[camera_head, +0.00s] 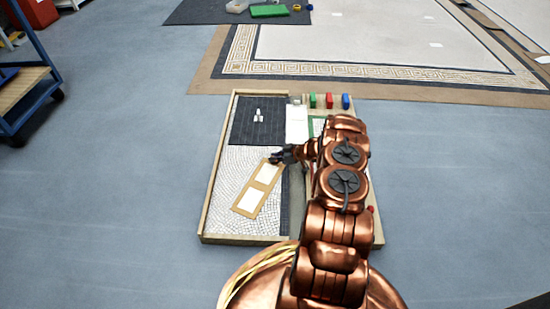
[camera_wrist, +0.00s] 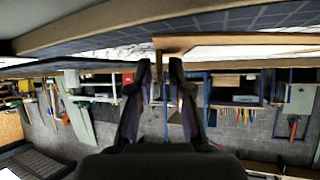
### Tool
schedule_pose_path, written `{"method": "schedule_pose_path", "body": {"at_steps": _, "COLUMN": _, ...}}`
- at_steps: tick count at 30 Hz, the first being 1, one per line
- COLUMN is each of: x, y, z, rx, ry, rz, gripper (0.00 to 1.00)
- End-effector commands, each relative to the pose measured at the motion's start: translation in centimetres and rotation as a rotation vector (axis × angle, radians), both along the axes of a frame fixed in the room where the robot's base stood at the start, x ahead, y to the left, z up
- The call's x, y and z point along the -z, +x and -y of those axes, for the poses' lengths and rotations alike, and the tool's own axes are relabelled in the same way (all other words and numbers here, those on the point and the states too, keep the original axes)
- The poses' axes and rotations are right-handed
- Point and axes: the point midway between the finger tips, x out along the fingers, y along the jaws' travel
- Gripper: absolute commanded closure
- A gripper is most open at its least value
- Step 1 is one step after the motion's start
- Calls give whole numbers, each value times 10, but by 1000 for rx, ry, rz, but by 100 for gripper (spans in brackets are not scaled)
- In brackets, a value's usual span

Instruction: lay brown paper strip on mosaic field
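The brown paper strip (camera_head: 249,201) carries two white patches and lies slantwise over the pale mosaic field (camera_head: 227,180) in the wooden-framed panel. My gripper (camera_head: 277,158) is at the strip's upper right end. In the wrist view, which looks upside down, my gripper's dark fingers (camera_wrist: 160,68) stand close together around a narrow brown tab of the strip (camera_wrist: 200,40). They appear shut on it, though contact at the pads is hard to make out. Whether the strip's far end touches the field cannot be told. My arm hides much of the panel's right half.
The panel's wooden frame (camera_head: 216,176) lies on the blue floor. A dark area (camera_head: 258,132) with small white pieces is at its upper left. Green, red and blue blocks (camera_head: 329,100) stand along the top right. A large bordered mosaic (camera_head: 350,45) lies behind; a blue cart (camera_head: 35,85) stands left.

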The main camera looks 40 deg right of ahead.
Motion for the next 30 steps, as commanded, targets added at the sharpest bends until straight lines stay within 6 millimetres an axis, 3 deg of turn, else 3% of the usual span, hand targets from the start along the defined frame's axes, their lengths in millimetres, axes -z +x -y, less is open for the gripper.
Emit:
{"method": "schedule_pose_path", "body": {"at_steps": 3, "x": 0, "y": 0, "z": 0, "rx": 0, "ry": 0, "rz": 0, "gripper": 69}}
{"method": "schedule_pose_path", "body": {"at_steps": 14, "x": -4, "y": 0, "z": 0, "rx": 0, "ry": 0, "rz": 0, "gripper": 69}}
{"method": "schedule_pose_path", "body": {"at_steps": 30, "x": -60, "y": -67, "z": 35, "rx": 2, "ry": 1, "rz": 0, "gripper": 69}}
